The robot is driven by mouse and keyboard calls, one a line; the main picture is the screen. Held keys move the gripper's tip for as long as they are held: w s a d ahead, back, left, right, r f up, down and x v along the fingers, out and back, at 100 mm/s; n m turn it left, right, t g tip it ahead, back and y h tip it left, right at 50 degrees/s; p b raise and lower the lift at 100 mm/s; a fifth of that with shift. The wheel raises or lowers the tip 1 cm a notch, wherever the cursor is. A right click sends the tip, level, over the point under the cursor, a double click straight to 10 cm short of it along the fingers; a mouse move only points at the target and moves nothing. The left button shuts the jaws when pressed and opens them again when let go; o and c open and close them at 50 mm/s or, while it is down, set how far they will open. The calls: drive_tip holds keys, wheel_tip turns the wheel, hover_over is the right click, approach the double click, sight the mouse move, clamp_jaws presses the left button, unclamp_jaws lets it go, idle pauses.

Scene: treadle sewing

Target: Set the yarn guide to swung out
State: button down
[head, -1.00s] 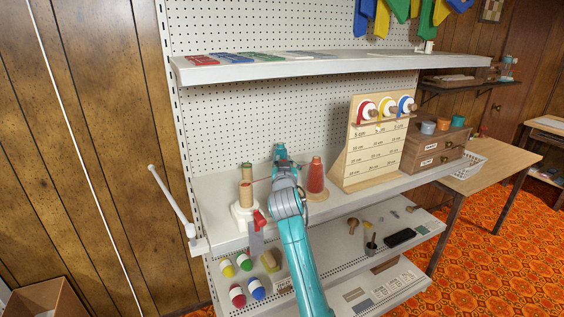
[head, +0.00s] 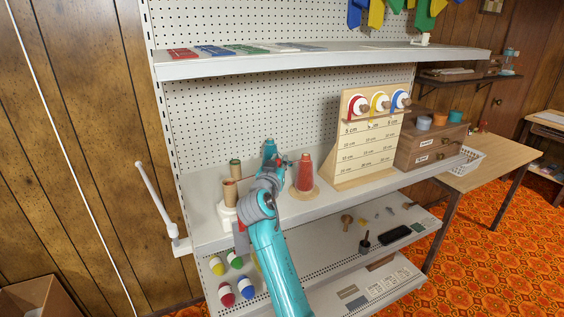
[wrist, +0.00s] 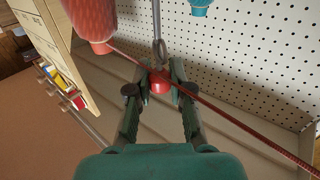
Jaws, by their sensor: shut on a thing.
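In the wrist view, my gripper (wrist: 158,90) is shut on a red knob (wrist: 160,80) between its two dark fingertips. A grey rod with an eyelet (wrist: 158,48) rises just beyond the knob; this looks like the yarn guide. A red yarn strand (wrist: 235,117) runs past the knob from the red yarn cone (wrist: 90,18) toward the lower right. In the head view, the cone (head: 305,173) stands on a round wooden base, right of my gripper. My own wrist hides most of the guide and the fingertips there.
Wooden spools (head: 230,190) on a white winder stand close left of my wrist. A teal cone (head: 270,148) is behind. The measuring board (head: 366,150) stands right of the red cone. The upper shelf (head: 320,64) overhangs. Free shelf shows at front right.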

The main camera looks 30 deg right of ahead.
drive_tip(key=shift+f, duration=0.15)
drive_tip(key=c, duration=1)
unclamp_jaws()
drive_tip(key=shift+c, duration=0.2)
drive_tip(key=v, duration=1.2)
drive_tip(key=shift+w, duration=0.1)
drive_tip(key=shift+c, duration=0.2)
